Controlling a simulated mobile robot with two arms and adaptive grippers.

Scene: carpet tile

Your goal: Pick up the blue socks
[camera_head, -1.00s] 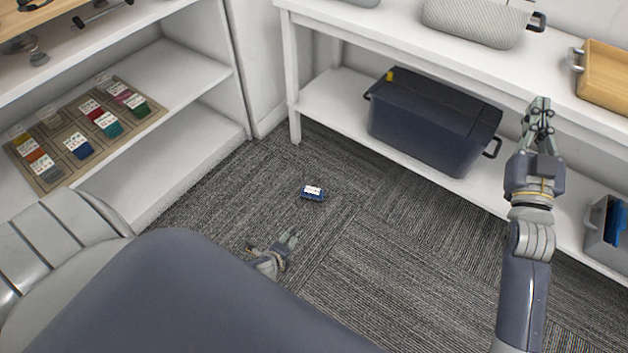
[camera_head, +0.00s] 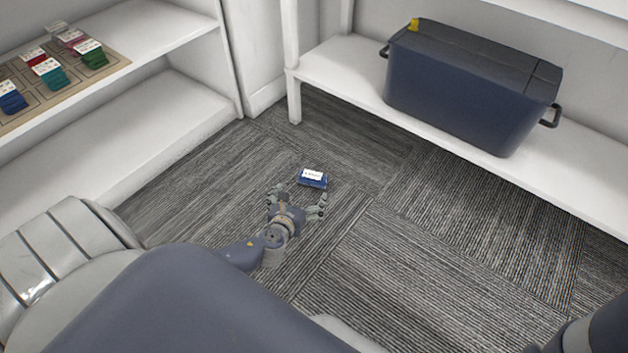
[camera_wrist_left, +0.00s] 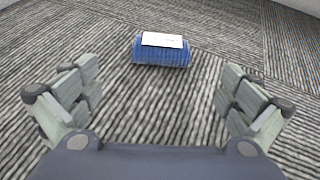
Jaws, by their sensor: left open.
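The blue socks (camera_head: 312,181) are a small folded bundle with a white label band, lying on the grey carpet. They also show in the left wrist view (camera_wrist_left: 160,54), ahead of the fingers and centred between them. My left gripper (camera_head: 297,198) is open and empty, low over the carpet, just short of the socks and not touching them. Its two fingers stand wide apart in the left wrist view (camera_wrist_left: 160,88). My right gripper is out of the picture; only a dark part of that arm shows at the lower right corner of the head view.
A white shelf (camera_head: 150,110) at the left holds a board with several coloured, labelled sock bundles (camera_head: 45,68). A dark blue bin (camera_head: 465,95) with a yellow piece on top stands on a low white shelf at the back right. The carpet around the socks is clear.

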